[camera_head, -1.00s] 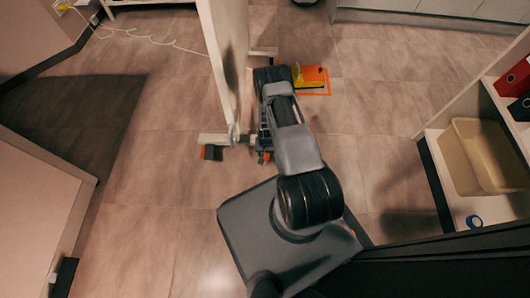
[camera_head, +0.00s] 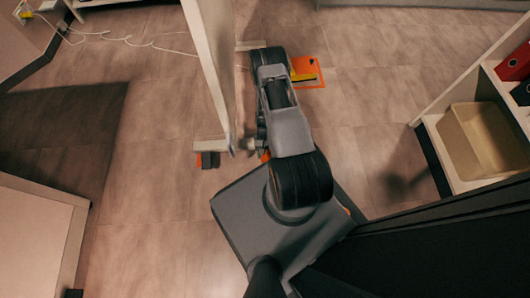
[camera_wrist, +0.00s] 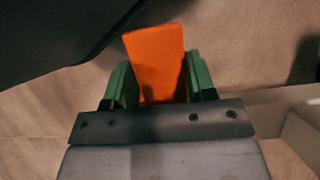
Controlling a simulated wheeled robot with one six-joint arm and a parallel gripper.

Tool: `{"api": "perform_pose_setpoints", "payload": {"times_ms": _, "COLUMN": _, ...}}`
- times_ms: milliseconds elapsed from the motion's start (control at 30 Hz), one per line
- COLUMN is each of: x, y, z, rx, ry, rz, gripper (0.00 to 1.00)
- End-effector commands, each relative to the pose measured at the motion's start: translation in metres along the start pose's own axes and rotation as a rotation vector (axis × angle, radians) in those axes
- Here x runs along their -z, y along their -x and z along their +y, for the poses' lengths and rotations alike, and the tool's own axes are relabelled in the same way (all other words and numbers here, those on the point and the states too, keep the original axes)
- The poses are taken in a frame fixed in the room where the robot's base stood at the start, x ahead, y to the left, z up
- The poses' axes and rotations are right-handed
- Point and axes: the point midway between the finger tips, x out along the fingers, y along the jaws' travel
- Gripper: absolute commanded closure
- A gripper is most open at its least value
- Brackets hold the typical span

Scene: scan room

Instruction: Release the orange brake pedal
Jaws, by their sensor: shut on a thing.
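The orange brake pedal (camera_wrist: 157,62) is a flat orange tab in the wrist view. It stands between the green fingertips of my gripper (camera_wrist: 161,84), which is shut on it. In the head view a small bit of orange (camera_head: 265,155) shows beside my arm, at the near foot (camera_head: 212,147) of a tall pale panel (camera_head: 209,60). My arm hides most of the gripper and the pedal there. Another orange and black piece (camera_head: 207,160) sits at the left end of that foot.
An orange mat (camera_head: 315,83) with a yellow item lies on the floor beyond my arm. A shelf with a beige bin (camera_head: 484,142) and binders stands at right. A white cable (camera_head: 115,42) crosses the floor at upper left.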

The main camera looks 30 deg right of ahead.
Motion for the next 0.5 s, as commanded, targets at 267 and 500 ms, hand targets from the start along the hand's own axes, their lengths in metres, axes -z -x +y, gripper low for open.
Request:
{"api": "perform_pose_setpoints", "payload": {"times_ms": 267, "x": 0.0027, "y": 0.0007, "z": 0.0008, "rx": -0.002, "ry": 0.001, "rz": 0.008, "gripper": 0.92}}
{"api": "perform_pose_setpoints", "payload": {"times_ms": 500, "x": 0.0016, "y": 0.0004, "z": -0.0013, "rx": -0.004, "ry": 0.006, "rz": 0.006, "gripper": 0.26}}
